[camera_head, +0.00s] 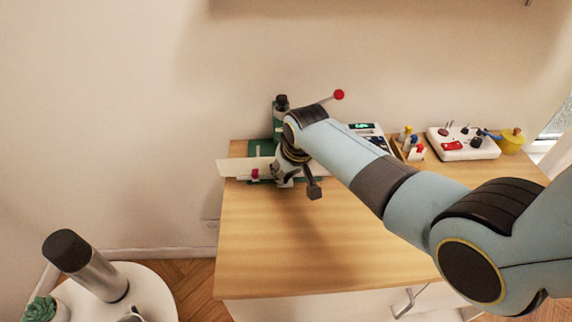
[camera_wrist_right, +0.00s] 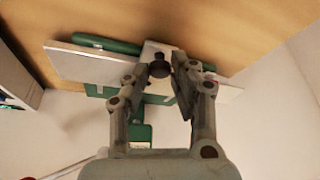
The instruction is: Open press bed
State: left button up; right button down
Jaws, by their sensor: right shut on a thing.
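The press (camera_head: 279,118) is a green machine with a dark top, at the back left of the table. A lever with a red ball (camera_head: 339,95) rises above it. Its long white bed plate (camera_head: 236,168) lies across the green base, and it also shows in the wrist view (camera_wrist_right: 85,66). A dark round knob (camera_wrist_right: 159,69) stands at the plate. My right gripper (camera_wrist_right: 160,72) has its fingers closed around this knob. In the head view my right gripper (camera_head: 284,176) is over the plate, and my arm hides part of the press. My left gripper is out of view.
The wooden table (camera_head: 270,250) is clear in front. To the right stand a rack of small coloured items (camera_head: 411,148), a white tray with tools (camera_head: 466,143) and a yellow pot (camera_head: 512,141). A round white side table (camera_head: 148,283) holds a metal cylinder (camera_head: 88,268).

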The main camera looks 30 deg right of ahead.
jog(key=shift+w+f, duration=0.15)
jog(key=c, duration=1.1)
grip_release()
jog(key=shift+r, duration=0.25)
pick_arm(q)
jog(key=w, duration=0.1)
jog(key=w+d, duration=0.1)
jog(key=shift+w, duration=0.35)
pick_arm(e)
jog(key=v, duration=1.1)
jog(key=shift+s+r, duration=0.25)
jog(key=shift+s, duration=0.05)
